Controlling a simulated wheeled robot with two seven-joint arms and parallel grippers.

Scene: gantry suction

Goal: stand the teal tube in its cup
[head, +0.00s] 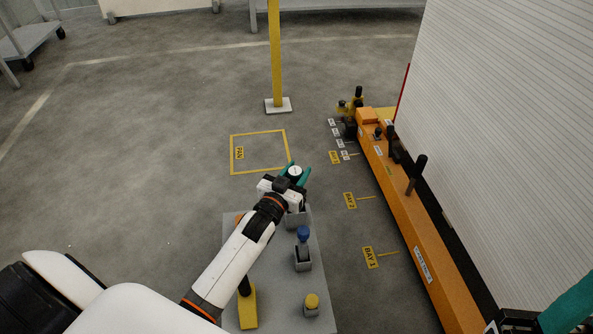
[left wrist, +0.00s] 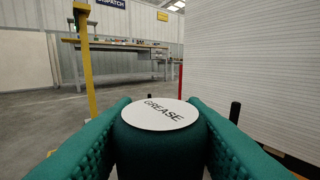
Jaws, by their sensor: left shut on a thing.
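The teal tube has a white round top marked GREASE (left wrist: 160,114) and stands about upright between the textured teal fingers of my left gripper (left wrist: 158,140). In the head view its white top (head: 295,171) shows at the end of my left arm, and the left gripper (head: 293,178) is shut on it at the table's far end. A grey square cup (head: 297,221) shows just below the gripper, partly hidden by it. The tube's lower end is hidden, so I cannot tell its height over the cup. A teal part of my right gripper (head: 568,308) shows at the lower right corner; its jaws are unclear.
The grey table (head: 275,300) also bears a blue-topped tube (head: 303,233) in a grey cup, a yellow-topped one (head: 312,300) in another, and a yellow-based thing (head: 247,308). An orange beam (head: 415,215) and a white stack (head: 510,130) stand at right. Floor at left is clear.

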